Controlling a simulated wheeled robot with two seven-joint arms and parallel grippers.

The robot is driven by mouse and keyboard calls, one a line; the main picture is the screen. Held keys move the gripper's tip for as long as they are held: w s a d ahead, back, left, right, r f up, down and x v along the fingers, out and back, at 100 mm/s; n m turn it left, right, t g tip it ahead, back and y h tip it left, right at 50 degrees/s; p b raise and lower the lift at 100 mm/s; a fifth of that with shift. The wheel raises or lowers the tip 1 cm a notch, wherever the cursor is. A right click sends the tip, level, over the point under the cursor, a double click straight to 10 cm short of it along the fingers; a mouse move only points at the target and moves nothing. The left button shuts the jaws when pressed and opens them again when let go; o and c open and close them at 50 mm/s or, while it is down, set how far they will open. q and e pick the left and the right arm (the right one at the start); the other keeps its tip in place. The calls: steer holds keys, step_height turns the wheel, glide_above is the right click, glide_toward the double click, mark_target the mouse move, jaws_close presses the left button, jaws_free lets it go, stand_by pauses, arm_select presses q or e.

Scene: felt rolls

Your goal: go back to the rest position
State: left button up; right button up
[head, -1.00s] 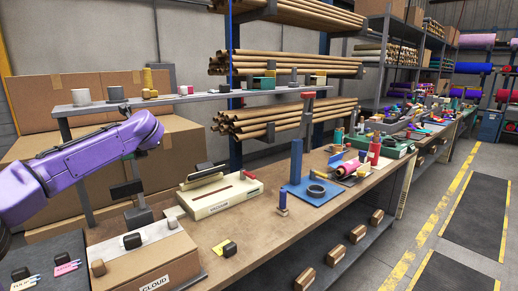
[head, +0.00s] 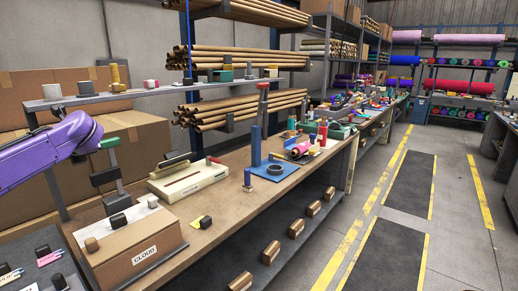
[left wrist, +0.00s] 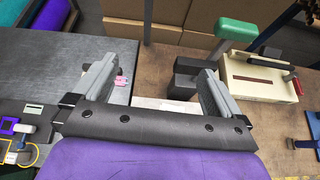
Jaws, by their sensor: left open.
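My left arm, purple, comes in from the left in the head view (head: 45,155), with its end in front of the bench's left part. In the left wrist view my left gripper (left wrist: 155,82) is open, its two grey fingers wide apart with nothing held between them. Below it lie the bench top and a black block (left wrist: 187,75) on a stand with a green handle (left wrist: 237,27). The green handle also shows in the head view (head: 110,143), just right of my arm's end.
A cardboard box labelled CLOUD (head: 140,255) and a cream vacuum box (head: 188,180) stand on the bench (head: 222,205). A shelf (head: 90,99) with small items runs above. Cardboard tubes (head: 240,107) lie on racks behind. The floor aisle (head: 390,215) at right is clear.

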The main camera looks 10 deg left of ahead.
arm_select(q)
steer(key=w+d+f+m+t, duration=0.2)
steer(key=w+d+f+m, duration=0.1)
steer(key=d+m, duration=0.35)
steer(key=w+d+f+m+t, duration=0.2)
steer(key=w+d+f+m, duration=0.1)
steer(key=d+m, duration=0.35)
steer(key=s+d+f+m+t+h, duration=0.1)
steer(key=d+f+m+h, duration=0.1)
steer(key=d+f+m, duration=0.7)
steer(key=s+d+f+m+t+h, duration=0.1)
steer(key=d+f+m, duration=0.4)
steer(key=f, duration=0.7)
steer(key=s+d+f+m+g+h, duration=0.1)
steer(key=s+d+f+m+h, duration=0.2)
steer(key=s+f, duration=0.45)
steer(key=s+d+f+m+g+h, duration=0.1)
steer(key=s+d+f+m+g, duration=0.15)
steer(key=s+f+m, duration=0.4)
steer(key=s+f+m+g, duration=0.2)
steer(key=s+f, duration=0.5)
steer(key=s, duration=0.5)
steer(key=s+f+m+g, duration=0.3)
steer(key=s+f, duration=0.3)
steer(key=s, duration=0.6)
steer(key=shift+s+d+f, duration=0.25)
steer(key=shift+d+f, duration=0.1)
steer(key=shift+d, duration=0.1)
